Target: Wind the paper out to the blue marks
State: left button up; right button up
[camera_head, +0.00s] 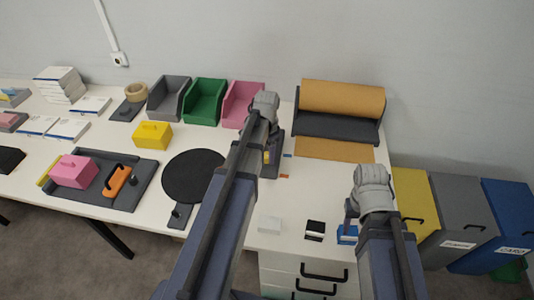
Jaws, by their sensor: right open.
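A brown paper roll (342,97) lies in a dark grey holder (337,127) at the back right of the table. A short flat length of brown paper (335,149) comes out of its front. A small blue mark (287,155) is on the table left of the paper's front edge; no matching mark shows clearly on the right. My left arm's wrist is left of the holder; its gripper is mostly hidden behind the arm and its jaws cannot be made out. My right gripper (350,212) is open in front of the paper, above a small blue block (347,234).
An orange mark (284,177) lies nearer than the blue one. A dark grey fixture with a yellow part (266,157) is partly behind my left arm. A black disc (194,176) lies left. Bins (413,205) stand right of the table.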

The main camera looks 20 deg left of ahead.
aim_at(267, 155)
pick_arm(q)
jog(key=o, duration=0.4)
jog(key=shift+c, duration=0.2)
notch_tip(267, 155, up, 8)
jog(key=p, duration=0.8)
jog(key=shift+f, duration=0.1)
pick_arm(e)
notch_tip(267, 155, up, 8)
jog(key=shift+f, duration=0.1)
pick_arm(q)
jog(key=s+d+n, duration=0.1)
jog(key=s+d, duration=0.6)
jog(key=d, duration=0.4)
jog(key=s+d+n+y, duration=0.1)
jog(key=s+d, duration=0.7)
jog(key=d, duration=0.3)
jog(key=shift+s, duration=0.3)
